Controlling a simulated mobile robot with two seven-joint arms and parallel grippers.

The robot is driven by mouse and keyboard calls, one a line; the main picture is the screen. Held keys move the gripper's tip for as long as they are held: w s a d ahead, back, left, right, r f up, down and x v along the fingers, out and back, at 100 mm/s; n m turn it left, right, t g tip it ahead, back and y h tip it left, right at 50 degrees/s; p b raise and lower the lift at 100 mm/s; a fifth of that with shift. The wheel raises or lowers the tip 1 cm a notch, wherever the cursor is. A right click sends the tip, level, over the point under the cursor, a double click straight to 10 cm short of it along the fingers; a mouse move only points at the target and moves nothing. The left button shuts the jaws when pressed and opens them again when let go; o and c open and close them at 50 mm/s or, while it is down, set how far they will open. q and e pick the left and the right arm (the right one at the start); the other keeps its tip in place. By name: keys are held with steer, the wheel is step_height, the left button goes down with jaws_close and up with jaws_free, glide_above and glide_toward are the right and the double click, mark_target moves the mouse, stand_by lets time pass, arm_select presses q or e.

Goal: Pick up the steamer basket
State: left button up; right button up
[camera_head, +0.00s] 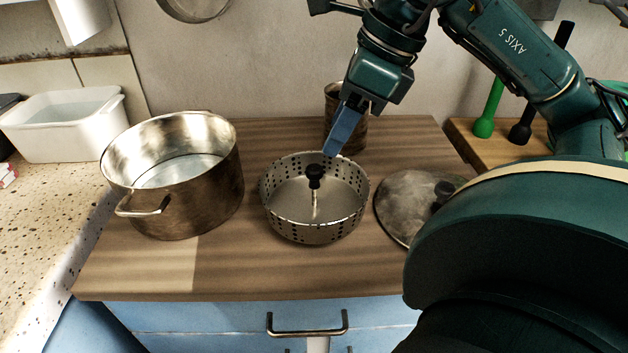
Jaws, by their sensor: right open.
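The steamer basket (314,228) is a round grey metal basket with rows of holes in its wall. It stands upright on the middle of the wooden worktop, with a thin central post topped by a black knob (315,175). My right gripper (338,143) comes down from the upper right. It is open, its blue finger just above the basket's far rim, behind and slightly right of the knob. Whether the finger touches the rim is hard to tell. One finger hides most of the other. My left gripper is not in view.
A large metal pot (190,195) stands left of the basket. A round lid (402,207) lies to the right, partly hidden by my arm. A dark canister (352,125) stands behind the basket. A white tub (70,130) is at far left. Clear worktop lies in front of the basket.

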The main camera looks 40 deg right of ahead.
mark_target(318, 168)
steer(key=x, duration=0.6)
steer(key=shift+a, duration=0.1)
steer(key=x, duration=0.5)
steer(key=shift+f+b, duration=0.2)
steer(key=shift+b, duration=0.2)
jaws_close()
